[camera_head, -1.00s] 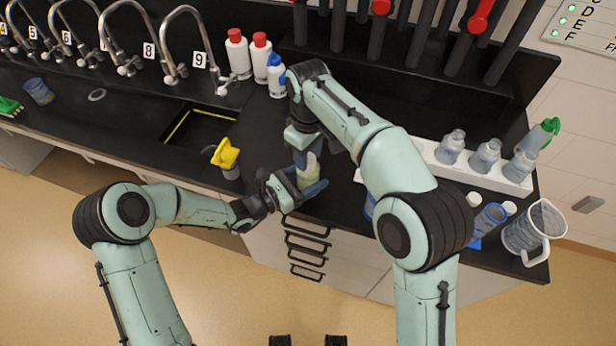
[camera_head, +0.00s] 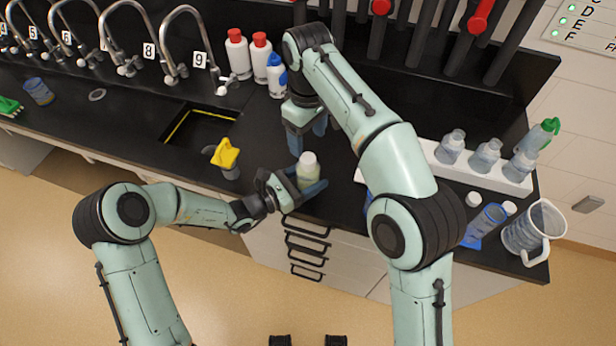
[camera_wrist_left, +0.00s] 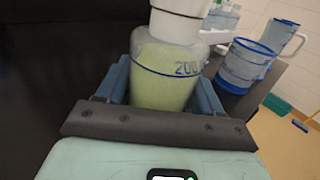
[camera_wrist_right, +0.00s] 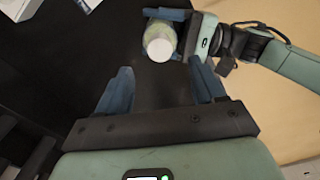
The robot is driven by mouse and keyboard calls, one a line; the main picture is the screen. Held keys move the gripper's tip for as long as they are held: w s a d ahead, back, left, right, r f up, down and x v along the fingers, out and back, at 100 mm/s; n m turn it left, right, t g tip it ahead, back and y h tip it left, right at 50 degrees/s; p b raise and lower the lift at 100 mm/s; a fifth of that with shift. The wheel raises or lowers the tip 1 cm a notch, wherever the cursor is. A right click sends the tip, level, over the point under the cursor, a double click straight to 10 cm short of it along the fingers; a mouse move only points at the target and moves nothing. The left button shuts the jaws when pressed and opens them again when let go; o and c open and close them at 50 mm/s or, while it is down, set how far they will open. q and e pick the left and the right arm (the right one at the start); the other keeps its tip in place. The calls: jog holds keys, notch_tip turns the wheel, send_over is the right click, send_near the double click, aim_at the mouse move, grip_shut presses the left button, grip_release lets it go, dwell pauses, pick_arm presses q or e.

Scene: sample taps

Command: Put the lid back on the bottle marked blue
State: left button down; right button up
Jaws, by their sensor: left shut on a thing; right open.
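A bottle of yellow-green liquid (camera_head: 308,178) with a blue line and a "200" mark stands between my left gripper's fingers; it also shows in the left wrist view (camera_wrist_left: 162,85). A white lid (camera_wrist_right: 160,49) sits on its mouth and looks straight in the left wrist view (camera_wrist_left: 180,22); whether it is tight I cannot tell. My left gripper (camera_head: 306,189) is shut on the bottle's body near the counter's front edge. My right gripper (camera_head: 307,135) is open and empty, behind the bottle and apart from it; its spread fingers show in the right wrist view (camera_wrist_right: 160,78).
A yellow-topped container (camera_head: 227,155) stands left of the bottle by the sink (camera_head: 200,127). Red-capped white bottles (camera_head: 238,55) and a blue-capped one (camera_head: 276,75) stand behind. A white rack (camera_head: 455,172) with clear bottles and a jug (camera_head: 535,232) are at right.

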jog(key=shift+r, duration=2.7)
pick_arm(q)
jog(key=shift+c, duration=0.4)
grip_release()
